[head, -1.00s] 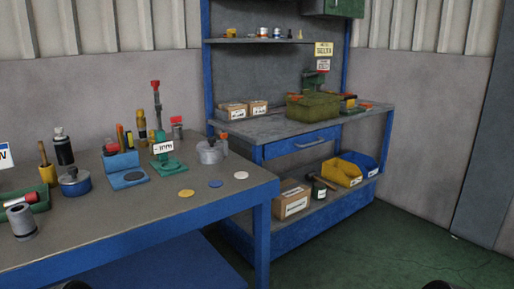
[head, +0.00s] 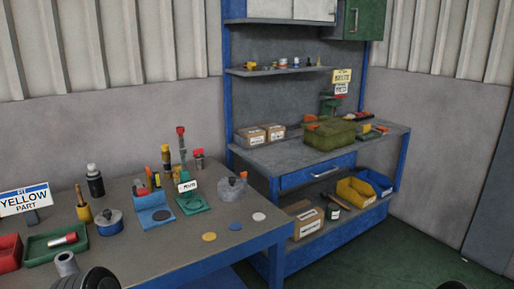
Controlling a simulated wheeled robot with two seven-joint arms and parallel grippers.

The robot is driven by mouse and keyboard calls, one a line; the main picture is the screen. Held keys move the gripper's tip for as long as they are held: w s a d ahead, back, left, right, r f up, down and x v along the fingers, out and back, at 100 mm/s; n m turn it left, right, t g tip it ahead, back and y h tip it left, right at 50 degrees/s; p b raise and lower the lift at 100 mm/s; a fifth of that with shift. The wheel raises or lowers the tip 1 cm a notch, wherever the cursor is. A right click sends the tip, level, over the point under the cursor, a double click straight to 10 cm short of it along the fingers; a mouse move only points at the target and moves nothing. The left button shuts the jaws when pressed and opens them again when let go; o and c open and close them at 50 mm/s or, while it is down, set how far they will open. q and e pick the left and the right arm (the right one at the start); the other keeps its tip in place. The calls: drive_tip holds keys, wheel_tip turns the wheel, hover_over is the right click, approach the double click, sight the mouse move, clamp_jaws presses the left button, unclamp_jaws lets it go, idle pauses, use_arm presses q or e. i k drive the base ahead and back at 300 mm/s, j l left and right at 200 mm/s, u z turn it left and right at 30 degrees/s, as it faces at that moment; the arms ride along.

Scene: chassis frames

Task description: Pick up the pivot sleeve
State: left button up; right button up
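A grey hollow cylinder (head: 67,265), which looks like the pivot sleeve, stands on the left workbench at its front left, in front of the green tray. A second dark part of mine just shows at the bottom right edge. No gripper fingers can be seen in this view.
The bench front between sleeve and yellow disc (head: 209,237) is clear.

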sight(66, 262)
drive_tip(key=u, duration=1.5)
